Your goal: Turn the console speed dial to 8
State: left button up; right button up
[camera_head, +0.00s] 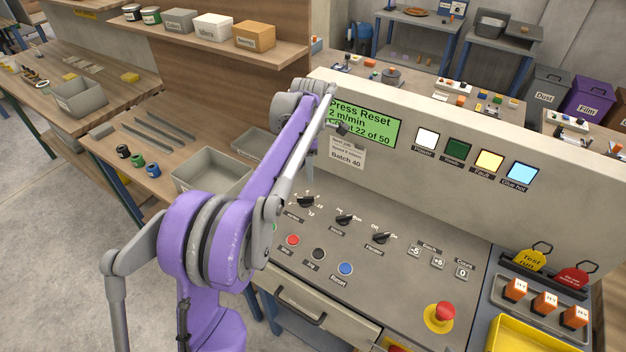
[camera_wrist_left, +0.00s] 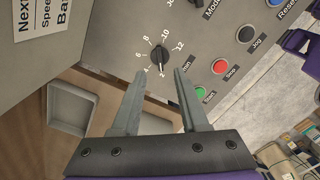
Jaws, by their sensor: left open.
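The black speed dial (camera_wrist_left: 159,55) shows in the left wrist view on the grey console panel, ringed by white numbers from 2 to 12. The display (camera_head: 365,122) reads "Press Reset" and 2 m/min. My left gripper (camera_wrist_left: 159,78) is open and empty; its two fingers point toward the dial, spread to either side of its lower end in the picture. I cannot tell how high they are above the panel. My right gripper is not in view.
A green start button (camera_wrist_left: 200,94), red stop button (camera_wrist_left: 220,66), black jog button (camera_wrist_left: 246,33) and blue reset button (camera_head: 346,268) are close by. A red emergency button (camera_head: 444,312) is front right.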

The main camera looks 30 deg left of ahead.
aim_at(310, 197)
pick_arm(q)
notch_tip(310, 197, down, 11)
jog(key=shift+w+r, duration=0.1)
jog(key=shift+r, duration=0.1)
dwell(0.4)
grip_shut()
